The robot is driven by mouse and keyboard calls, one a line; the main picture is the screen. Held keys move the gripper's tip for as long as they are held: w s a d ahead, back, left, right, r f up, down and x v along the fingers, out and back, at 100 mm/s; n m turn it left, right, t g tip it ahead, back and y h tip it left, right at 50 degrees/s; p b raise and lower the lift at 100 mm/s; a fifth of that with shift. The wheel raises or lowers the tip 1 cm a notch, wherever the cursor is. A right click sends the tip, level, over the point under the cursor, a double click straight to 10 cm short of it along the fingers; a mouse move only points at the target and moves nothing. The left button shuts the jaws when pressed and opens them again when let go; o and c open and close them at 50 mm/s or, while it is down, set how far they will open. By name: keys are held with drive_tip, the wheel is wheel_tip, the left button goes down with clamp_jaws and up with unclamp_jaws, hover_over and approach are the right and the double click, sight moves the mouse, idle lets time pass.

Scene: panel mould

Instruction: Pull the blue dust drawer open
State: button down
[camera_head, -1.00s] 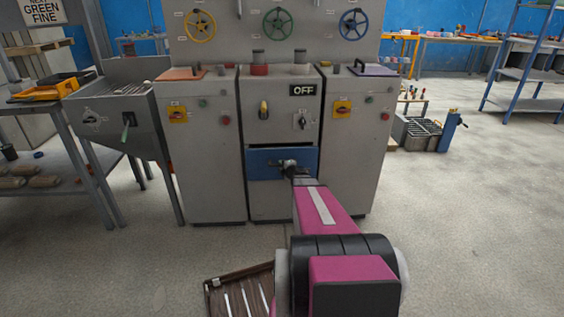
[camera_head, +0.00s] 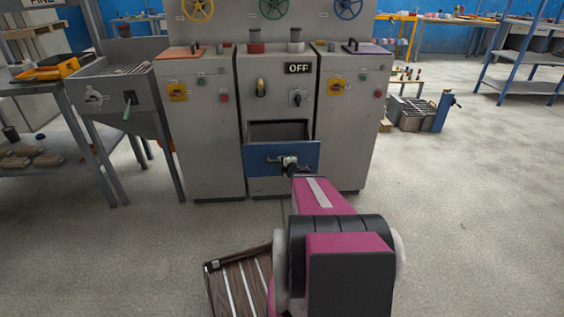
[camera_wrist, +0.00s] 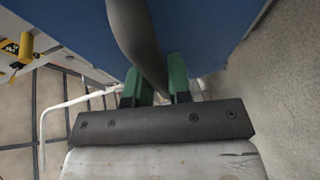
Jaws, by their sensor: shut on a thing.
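The blue dust drawer (camera_head: 262,160) stands partly pulled out of the middle grey cabinet, with its dark open inside showing behind the blue front. The blue front also fills the upper part of the wrist view (camera_wrist: 215,35). A dark curved handle (camera_wrist: 134,35) runs down from it between my green fingers. My gripper (camera_wrist: 160,86) is shut on the handle. In the head view my gripper (camera_head: 290,164) is at the drawer front, small and partly hidden by my own arm.
Grey cabinets (camera_head: 205,150) stand on both sides of the drawer. A brown slatted thing (camera_head: 238,284) lies on the floor at the front, partly hidden by my arm. A metal hopper (camera_head: 125,90) stands at left. The floor at right (camera_head: 460,200) is clear.

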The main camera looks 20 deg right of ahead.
drive_tip(key=c, duration=1.1)
unclamp_jaws()
drive_tip(key=shift+s, duration=0.1)
drive_tip(key=v, duration=1)
drive_tip(key=shift+s, duration=0.25)
drive_tip(key=shift+w+r, duration=0.1)
